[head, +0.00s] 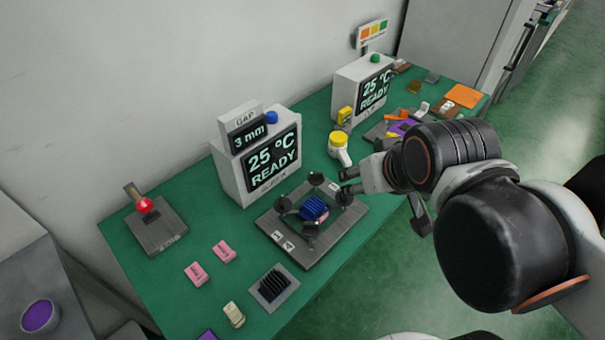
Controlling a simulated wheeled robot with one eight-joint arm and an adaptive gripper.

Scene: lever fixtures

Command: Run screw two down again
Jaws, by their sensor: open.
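A dark grey fixture plate (300,257) lies on the green bench with a blue finned block (314,207) at its middle. Black knobs, likely the screw heads, stand around the block: a back one (316,179), a left one (283,203), a right one (344,197) and a front one (310,229). My gripper (346,181) is open and empty, pointing left, above or beside the plate's right side close to the right knob. Contact cannot be judged.
Behind the plate stands a display box (270,160) reading 25 °C READY, with a 3 mm gap display on top. A yellow-capped bottle (339,148) is near my gripper. A red-knobbed lever (145,205), pink blocks (224,251) and a black finned part (273,287) lie left and front.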

